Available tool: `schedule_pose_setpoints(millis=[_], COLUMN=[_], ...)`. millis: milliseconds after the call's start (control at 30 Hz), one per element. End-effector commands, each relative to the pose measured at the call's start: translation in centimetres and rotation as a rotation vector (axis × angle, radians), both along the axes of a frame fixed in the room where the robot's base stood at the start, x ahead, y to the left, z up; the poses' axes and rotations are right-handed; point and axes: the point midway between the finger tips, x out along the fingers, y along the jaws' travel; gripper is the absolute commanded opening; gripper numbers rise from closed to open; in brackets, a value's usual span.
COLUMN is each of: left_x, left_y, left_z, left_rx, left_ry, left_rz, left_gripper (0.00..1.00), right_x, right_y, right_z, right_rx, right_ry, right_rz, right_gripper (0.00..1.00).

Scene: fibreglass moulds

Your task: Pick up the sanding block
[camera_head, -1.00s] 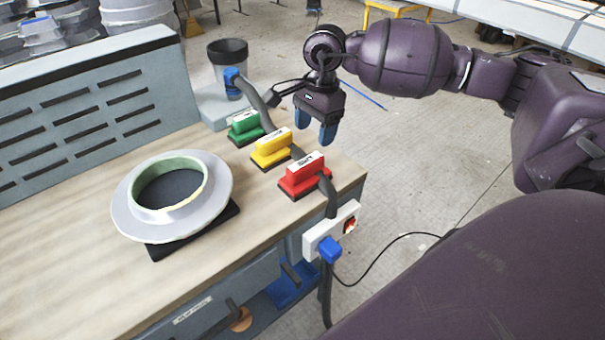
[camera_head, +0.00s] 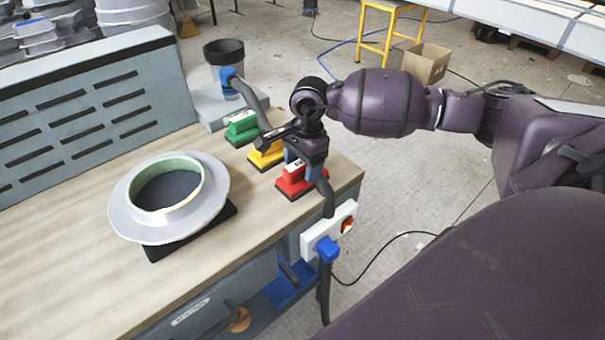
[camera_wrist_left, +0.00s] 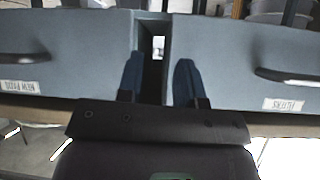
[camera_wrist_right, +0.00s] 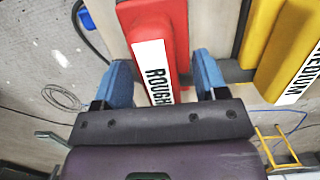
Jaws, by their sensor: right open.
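Three sanding blocks stand in a row near the right end of the bench: a green one (camera_head: 241,124), a yellow one (camera_head: 265,154) and a red one (camera_head: 294,178). In the right wrist view the red block (camera_wrist_right: 163,40) bears the label "ROUGH", and the yellow block (camera_wrist_right: 283,50) a label partly cut off. My right gripper (camera_head: 301,166) is open at the red block. In the right wrist view its blue fingertips (camera_wrist_right: 158,75) stand on either side of the red block's near end. My left gripper (camera_wrist_left: 160,80) is open and empty, facing the bench drawers.
A pale ring mould (camera_head: 130,222) sits on a dark pad on the bench (camera_head: 60,270). A dark hose runs beside the blocks to a blue fitting. A power strip (camera_head: 315,236) hangs at the bench's right edge. A dark-rimmed cup (camera_head: 224,62) stands behind.

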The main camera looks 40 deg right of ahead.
Motion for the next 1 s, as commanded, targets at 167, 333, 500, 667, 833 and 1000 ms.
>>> schedule_pose_setpoints(millis=[167,333,500,667,833,1000], left_x=[-0.4,-0.5,-0.3,0.1,0.5,0.6], left_y=[0.1,0.1,0.1,0.0,0.0,0.0], left_z=[-0.3,-0.3,-0.2,0.0,0.3,0.5], left_rx=[0.000,0.001,0.001,0.001,0.001,0.001], left_ry=[0.010,0.011,0.007,0.000,-0.010,-0.013], left_rz=[0.002,0.003,0.001,-0.001,-0.003,-0.004], left_gripper=[0.34,0.34,0.34,0.34,0.34,0.34], right_x=[0.0,0.0,0.0,0.0,0.1,0.1], right_y=[0.0,0.0,0.0,0.0,0.0,-0.1], right_z=[0.0,0.0,0.1,0.1,1.1,4.1], right_rx=[0.000,0.000,0.000,0.000,0.000,-0.002], right_ry=[0.000,0.000,0.000,0.000,-0.002,-0.005], right_rz=[0.000,0.000,0.000,0.000,0.000,0.000], right_gripper=[0.52,0.26,0.08,0.08,0.08,0.08])
